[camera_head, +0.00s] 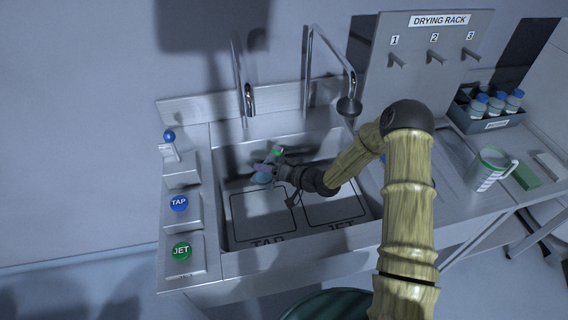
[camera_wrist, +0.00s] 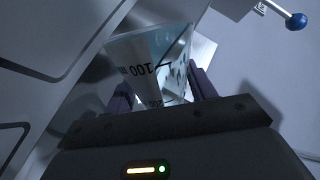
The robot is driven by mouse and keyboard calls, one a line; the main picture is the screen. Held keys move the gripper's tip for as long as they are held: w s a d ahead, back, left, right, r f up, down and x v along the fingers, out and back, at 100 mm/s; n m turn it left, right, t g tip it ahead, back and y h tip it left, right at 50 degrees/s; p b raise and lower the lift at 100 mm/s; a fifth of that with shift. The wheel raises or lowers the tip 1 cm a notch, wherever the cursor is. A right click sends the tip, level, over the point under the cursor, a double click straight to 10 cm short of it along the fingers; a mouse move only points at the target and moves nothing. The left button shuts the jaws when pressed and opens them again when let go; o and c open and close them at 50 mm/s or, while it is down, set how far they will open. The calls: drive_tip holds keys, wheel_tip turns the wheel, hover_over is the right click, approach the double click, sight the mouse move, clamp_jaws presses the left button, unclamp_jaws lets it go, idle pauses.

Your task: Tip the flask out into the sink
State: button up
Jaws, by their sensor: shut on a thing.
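My gripper (camera_head: 271,172) is low over the left part of the steel sink (camera_head: 262,215), above the back of the area marked TAP. It is shut on the flask (camera_head: 262,179), a clear vessel with a bluish look, small and partly hidden in the head view. In the wrist view, the flask (camera_wrist: 150,55) sits between the two purple fingers (camera_wrist: 160,88), with dark volume marks including 100 ml. It appears tilted, with its wide end away from the palm. I cannot tell whether liquid is inside.
Two curved spouts (camera_head: 348,105) rise behind the sink. A blue TAP button (camera_head: 179,203), green JET button (camera_head: 181,251) and blue-knobbed lever (camera_head: 169,137) are at left. The drying rack (camera_head: 430,60), a bottle bin (camera_head: 488,122) and a measuring jug (camera_head: 487,170) are at right.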

drive_tip(key=shift+s+a+f+m+g+y+p, duration=0.15)
drive_tip(key=shift+m+g+p, duration=0.1)
drive_tip(key=shift+m, duration=0.3)
drive_tip(key=shift+s+d+f+m+g+y+p, duration=0.1)
drive_tip(key=shift+m+g+y+p, duration=0.15)
drive_tip(key=shift+m, duration=0.25)
drive_tip(key=shift+s+a+f+m+g+y+p, duration=0.1)
drive_tip(key=shift+m+g+p, duration=0.15)
drive_tip(key=shift+m, duration=0.3)
idle(1.1)
drive_tip(key=shift+w+d+f+m, duration=0.15)
drive_tip(key=shift+w+d+m, duration=0.1)
drive_tip(key=shift+w+m, duration=0.4)
idle(0.4)
drive_tip(key=shift+f+m+g+y, duration=0.1)
drive_tip(key=shift+m+g+y, duration=0.2)
drive_tip(key=shift+m, duration=0.15)
idle(2.5)
drive_tip(key=shift+s, duration=0.1)
drive_tip(key=shift+n, duration=0.5)
drive_tip(key=shift+s+a+r+n, duration=0.25)
drive_tip(key=shift+s+n, duration=0.3)
drive_tip(key=shift+n, duration=0.05)
drive_tip(key=shift+w+n+t+h, duration=0.1)
drive_tip(key=shift+n+t+h, duration=0.2)
drive_tip(key=shift+t+h, duration=0.15)
